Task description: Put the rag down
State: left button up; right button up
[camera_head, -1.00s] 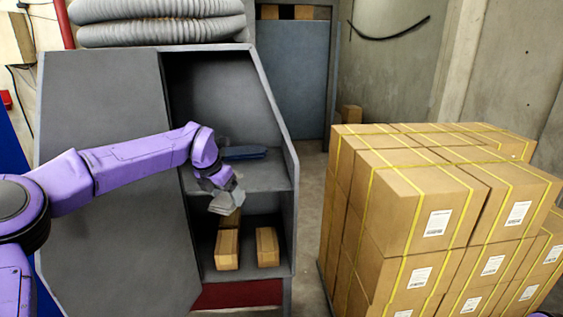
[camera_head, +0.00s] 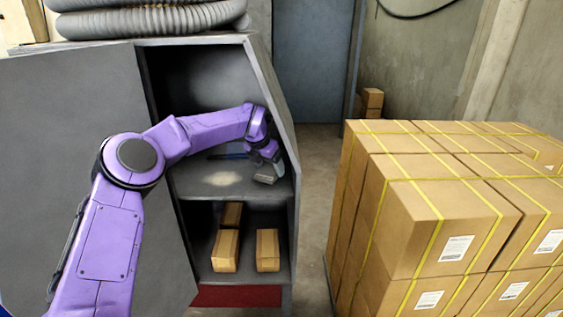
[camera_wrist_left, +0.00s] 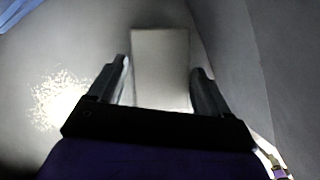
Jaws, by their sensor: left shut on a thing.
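My left gripper (camera_head: 264,160) is inside the grey cabinet, over the right side of its middle shelf (camera_head: 200,185). It is shut on the grey rag (camera_head: 266,175), which shows below the fingers, close to the shelf. In the left wrist view, the rag (camera_wrist_left: 160,65) is a pale, flat-looking rectangle between the two fingers (camera_wrist_left: 160,82). I cannot tell whether it touches the shelf. My right gripper is out of view.
A pale speckled patch (camera_head: 222,178) lies on the shelf left of the rag. A blue object (camera_head: 228,155) lies behind it, partly hidden by my arm. Wooden blocks (camera_head: 226,250) stand on the lower shelf. The cabinet's side wall (camera_head: 284,130) is close right. Strapped cartons (camera_head: 440,220) stand farther right.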

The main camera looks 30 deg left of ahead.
aim_at(270, 166)
pick_arm(q)
jog(key=x, duration=0.3)
jog(key=shift+w+a, duration=0.25)
jog(key=shift+a, duration=0.05)
jog(key=shift+c, duration=0.6)
jog(key=shift+w+d, duration=0.1)
jog(key=shift+w, duration=0.1)
jog(key=shift+c, duration=0.5)
jog(key=o, duration=0.9)
jog(key=shift+s, duration=0.2)
jog(key=shift+o, duration=0.9)
jog(key=shift+s+r, duration=0.4)
jog(key=shift+s, duration=0.1)
jog(key=shift+w+d+r+b, duration=0.1)
jog(key=shift+w+d+b, duration=0.1)
jog(key=shift+b, duration=0.25)
jog(key=b+v, duration=0.2)
jog(key=v, duration=0.5)
jog(key=shift+s+a+b, duration=0.1)
jog(key=shift+s+b, duration=0.05)
jog(key=shift+b, duration=0.2)
jog(key=shift+r, duration=0.1)
jog(key=shift+w, duration=0.25)
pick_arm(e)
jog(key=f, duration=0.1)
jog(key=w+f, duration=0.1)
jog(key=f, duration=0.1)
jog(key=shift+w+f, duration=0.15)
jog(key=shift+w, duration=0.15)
